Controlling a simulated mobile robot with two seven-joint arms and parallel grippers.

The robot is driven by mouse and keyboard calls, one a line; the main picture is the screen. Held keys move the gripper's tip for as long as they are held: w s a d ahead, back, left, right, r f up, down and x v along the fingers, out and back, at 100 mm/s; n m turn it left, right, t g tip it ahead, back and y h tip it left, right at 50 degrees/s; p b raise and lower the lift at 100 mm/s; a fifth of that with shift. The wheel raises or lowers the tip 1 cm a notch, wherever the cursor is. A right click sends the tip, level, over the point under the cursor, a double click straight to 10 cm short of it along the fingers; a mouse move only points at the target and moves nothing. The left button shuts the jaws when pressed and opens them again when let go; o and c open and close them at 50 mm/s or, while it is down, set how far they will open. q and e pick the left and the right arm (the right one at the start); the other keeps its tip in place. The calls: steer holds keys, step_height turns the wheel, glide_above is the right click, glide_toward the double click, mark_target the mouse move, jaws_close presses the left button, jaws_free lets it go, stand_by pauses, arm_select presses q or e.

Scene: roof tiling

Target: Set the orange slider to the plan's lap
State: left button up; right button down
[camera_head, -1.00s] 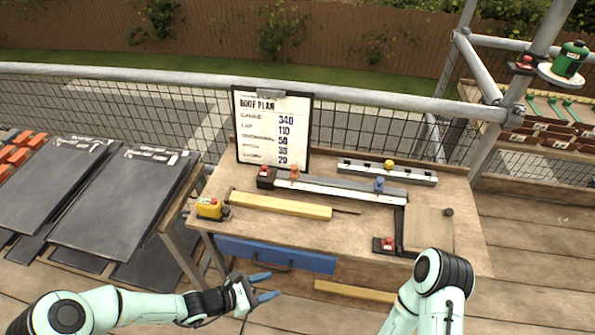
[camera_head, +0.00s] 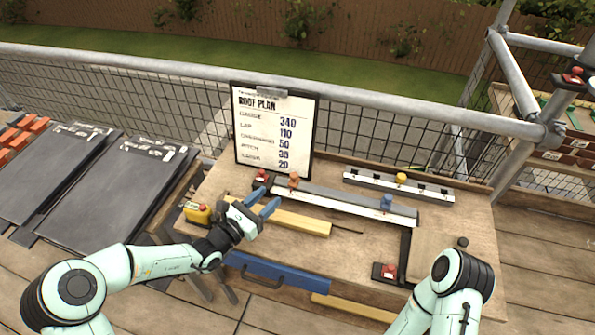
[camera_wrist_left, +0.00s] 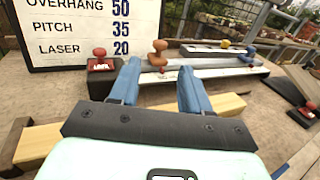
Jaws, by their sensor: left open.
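The orange slider (camera_head: 294,180) sits near the left end of a long gauge rail (camera_head: 340,204) on the workbench. In the left wrist view the orange slider (camera_wrist_left: 159,50) shows beyond and between my open fingers, apart from them. A blue slider (camera_head: 386,202) is near the rail's right end. The plan board (camera_head: 274,130) stands behind the bench and reads lap 110. My left gripper (camera_head: 270,204) is open and empty above the front left of the bench, short of the rail. My right arm shows at the lower right, but its gripper is out of frame.
A red-topped block (camera_head: 260,180) stands at the rail's left end. A second rail with a yellow knob (camera_head: 401,178) lies behind. Another red button block (camera_head: 384,272) is front right.

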mark_target(291, 177)
arm_select(q)
steer(key=x, duration=1.2)
steer(key=shift+s, duration=0.1)
jaws_close()
